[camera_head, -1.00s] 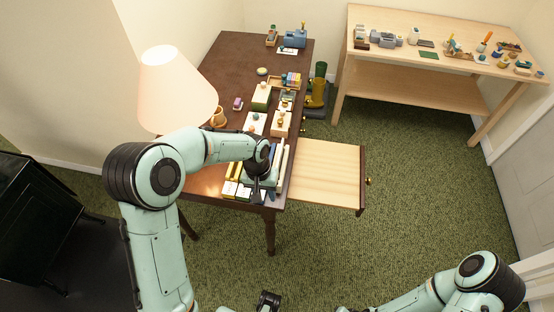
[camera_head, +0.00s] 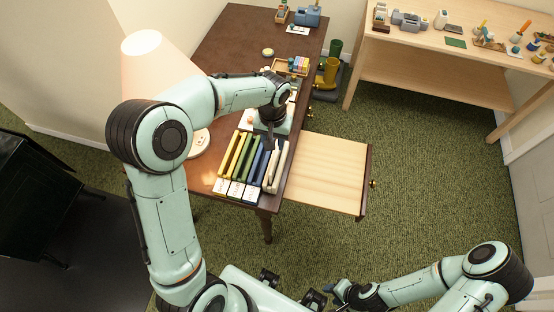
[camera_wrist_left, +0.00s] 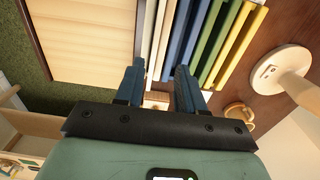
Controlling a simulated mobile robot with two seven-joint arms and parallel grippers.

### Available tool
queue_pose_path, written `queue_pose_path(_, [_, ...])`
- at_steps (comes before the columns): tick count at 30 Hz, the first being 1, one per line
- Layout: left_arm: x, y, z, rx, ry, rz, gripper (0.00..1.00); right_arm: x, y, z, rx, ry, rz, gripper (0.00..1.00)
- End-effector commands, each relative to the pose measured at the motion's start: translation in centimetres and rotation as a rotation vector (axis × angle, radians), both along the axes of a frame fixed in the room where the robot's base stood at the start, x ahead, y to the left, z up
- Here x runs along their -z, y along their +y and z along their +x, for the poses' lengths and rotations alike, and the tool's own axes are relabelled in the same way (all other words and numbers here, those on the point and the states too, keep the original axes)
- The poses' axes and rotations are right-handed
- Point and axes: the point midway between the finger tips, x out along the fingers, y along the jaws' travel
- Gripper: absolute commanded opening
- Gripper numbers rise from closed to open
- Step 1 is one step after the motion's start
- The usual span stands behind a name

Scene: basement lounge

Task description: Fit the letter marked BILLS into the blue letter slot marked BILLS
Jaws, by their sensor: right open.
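A row of upright coloured slots stands at the desk's front edge: yellow, green, blue (camera_head: 256,168) and cream. White labels (camera_head: 235,190) lie along its near side, but their print is too small to read. I cannot single out the BILLS letter. My left gripper (camera_head: 270,138) is just behind the row's far end, partly hidden by its own wrist. In the left wrist view its fingers (camera_wrist_left: 158,72) are apart with nothing seen gripped; cream and blue slots (camera_wrist_left: 186,35) show beyond them. My right gripper (camera_head: 332,289) is low at the front, open, away from the desk.
A drawer (camera_head: 325,172) stands pulled out at the desk's right side. A lamp (camera_head: 150,70) stands left of the slots. Boxes and a wooden tray (camera_head: 290,66) are farther back on the desk. A light wooden bench (camera_head: 430,70) with several small items stands at back right.

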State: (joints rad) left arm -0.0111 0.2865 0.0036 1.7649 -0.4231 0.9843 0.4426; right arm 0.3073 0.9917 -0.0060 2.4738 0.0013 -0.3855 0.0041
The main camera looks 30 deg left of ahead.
Motion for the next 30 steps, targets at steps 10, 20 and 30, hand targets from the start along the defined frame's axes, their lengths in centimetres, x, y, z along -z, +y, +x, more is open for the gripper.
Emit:
queue_pose_path(10, [3.4,-0.2,0.0,0.001,0.001,0.001,0.38,0.2,0.0,-0.1,0.000,0.000,0.000,0.43])
queue_pose_path(20, [7.6,-0.8,0.0,0.000,0.001,0.001,0.38,0.1,0.0,0.0,0.000,0.000,0.000,0.43])
queue_pose_path(30, [7.8,-0.8,0.1,0.000,-0.002,0.000,0.12,0.1,0.0,0.0,0.000,0.000,0.000,0.43])
